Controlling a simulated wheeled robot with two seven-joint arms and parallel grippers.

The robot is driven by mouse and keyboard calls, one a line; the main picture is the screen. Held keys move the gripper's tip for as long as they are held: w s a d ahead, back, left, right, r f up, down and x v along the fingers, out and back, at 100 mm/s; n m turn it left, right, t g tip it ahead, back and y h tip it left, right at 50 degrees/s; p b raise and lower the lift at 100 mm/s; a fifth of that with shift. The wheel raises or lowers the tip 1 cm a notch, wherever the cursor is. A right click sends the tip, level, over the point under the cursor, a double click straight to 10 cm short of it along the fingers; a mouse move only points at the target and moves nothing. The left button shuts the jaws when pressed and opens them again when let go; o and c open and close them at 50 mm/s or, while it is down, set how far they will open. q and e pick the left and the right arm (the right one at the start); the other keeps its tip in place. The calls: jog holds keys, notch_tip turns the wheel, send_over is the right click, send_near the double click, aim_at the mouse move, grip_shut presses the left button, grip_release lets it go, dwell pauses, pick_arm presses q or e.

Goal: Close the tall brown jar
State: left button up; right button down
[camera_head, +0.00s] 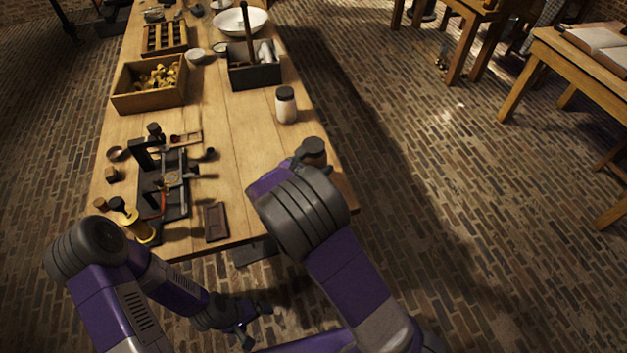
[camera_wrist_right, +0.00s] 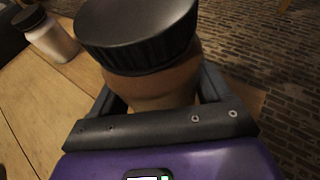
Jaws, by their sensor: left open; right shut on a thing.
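The brown jar (camera_wrist_right: 160,88) stands near the table's right edge, with a ribbed black lid (camera_wrist_right: 140,35) over its mouth. I cannot tell whether the lid is fully tightened. In the head view only the dark lid (camera_head: 314,150) and a little around it show past my right arm. My right gripper (camera_wrist_right: 165,100) is shut on the brown jar, one finger on each side of its body below the lid. My left gripper (camera_head: 255,325) is open and empty, low in front of the table's near edge.
A white jar with a dark lid (camera_head: 286,107) stands farther back. A dark metal stand (camera_head: 160,185) with small tools is at the left, and a small brown tray (camera_head: 216,222) lies near the front edge. The middle of the table is clear.

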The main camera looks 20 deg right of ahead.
jog(key=shift+f, duration=0.6)
jog(key=shift+f+b, duration=0.8)
jog(key=shift+f, duration=1.05)
jog(key=shift+f, duration=0.1)
jog(key=shift+f, duration=0.15)
grip_release()
